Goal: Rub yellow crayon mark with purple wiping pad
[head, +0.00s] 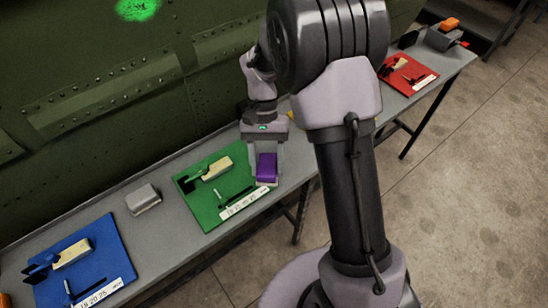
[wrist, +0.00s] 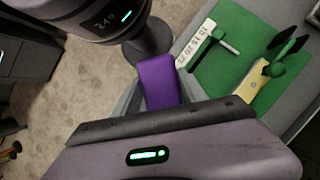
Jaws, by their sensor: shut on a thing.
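My gripper (head: 266,176) is shut on the purple wiping pad (head: 266,165), which sits between its fingers over the right part of the green mat. The pad also shows in the wrist view (wrist: 158,82), beyond the gripper's dark edge. I cannot tell whether the pad touches the mat or the bench. No yellow crayon mark can be made out in either view. A bright green mark (head: 138,8) is on the green riveted fuselage panel (head: 110,100) at the top left of the head view. My arm hides part of the panel and bench.
A long grey bench (head: 165,222) runs along the fuselage. It carries a blue mat (head: 112,245), a green mat (head: 190,182) and a red mat (head: 412,66) with tools. A grey block (head: 143,199) lies between blue and green. Open concrete floor (head: 460,170) lies right of the bench.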

